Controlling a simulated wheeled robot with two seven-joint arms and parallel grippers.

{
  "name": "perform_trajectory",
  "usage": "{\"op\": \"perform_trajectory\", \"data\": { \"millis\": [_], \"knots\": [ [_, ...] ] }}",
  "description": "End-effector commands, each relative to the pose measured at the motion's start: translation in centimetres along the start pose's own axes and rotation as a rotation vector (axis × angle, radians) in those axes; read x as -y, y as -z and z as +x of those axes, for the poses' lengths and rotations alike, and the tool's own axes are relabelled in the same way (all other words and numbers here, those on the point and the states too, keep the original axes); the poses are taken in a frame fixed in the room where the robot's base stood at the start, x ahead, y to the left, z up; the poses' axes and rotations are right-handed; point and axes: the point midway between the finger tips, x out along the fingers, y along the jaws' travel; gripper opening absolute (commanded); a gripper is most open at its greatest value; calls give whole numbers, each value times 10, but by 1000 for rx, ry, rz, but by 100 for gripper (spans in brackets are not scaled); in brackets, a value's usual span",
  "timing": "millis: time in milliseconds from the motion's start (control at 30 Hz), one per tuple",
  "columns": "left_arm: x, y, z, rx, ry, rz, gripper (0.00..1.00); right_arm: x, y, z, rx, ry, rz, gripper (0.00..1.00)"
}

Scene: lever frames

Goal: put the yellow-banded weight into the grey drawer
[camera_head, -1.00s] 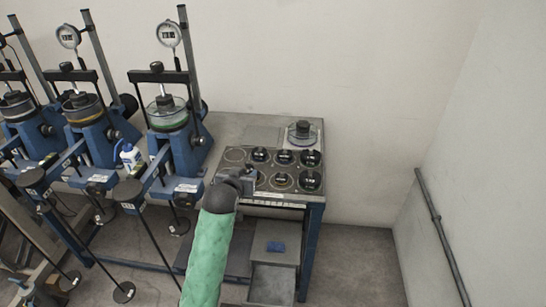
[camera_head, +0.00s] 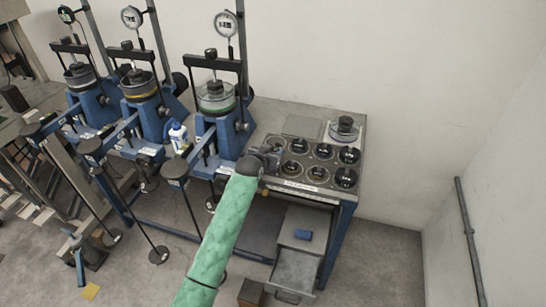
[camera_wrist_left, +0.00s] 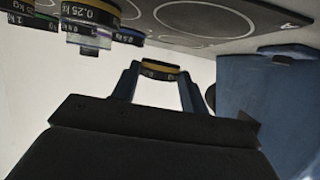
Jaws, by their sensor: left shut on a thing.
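My left gripper (camera_head: 270,153) is at the left front part of the weight tray. In the left wrist view its fingers (camera_wrist_left: 158,85) are shut on a dark weight with a yellow band (camera_wrist_left: 160,68). The held weight is too small to make out in the head view. Another yellow-banded weight, marked 0.25 kg (camera_wrist_left: 92,12), shows at the top left of the wrist view, among others. The grey drawer (camera_head: 294,272) is pulled open in the low grey cabinet below the bench, to the lower right of my gripper. My right gripper is not in view.
The dark weight tray (camera_head: 333,164) holds several weights on the bench. A blue object (camera_head: 303,235) lies on the cabinet top. Blue presses with hanging rods and a white-and-blue bottle (camera_head: 178,137) stand left. The bench front (camera_head: 300,190) lies above the drawer.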

Motion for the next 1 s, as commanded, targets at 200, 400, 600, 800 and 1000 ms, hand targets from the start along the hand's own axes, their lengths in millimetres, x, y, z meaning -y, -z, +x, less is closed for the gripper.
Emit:
{"op": "perform_trajectory", "data": {
  "millis": [200, 400, 600, 800, 1000],
  "knots": [
    [-2, -10, 3, 1, -1, -1, 22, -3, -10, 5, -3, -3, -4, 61],
    [-2, -30, 11, 2, -1, 0, 22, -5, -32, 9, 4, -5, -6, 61],
    [-2, -37, 14, 0, -1, 0, 22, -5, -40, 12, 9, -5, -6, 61],
    [-2, -38, 14, 0, -1, 0, 22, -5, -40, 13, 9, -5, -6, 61],
    [-2, -39, 14, 1, -1, 0, 53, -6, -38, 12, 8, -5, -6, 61]
  ]
}}
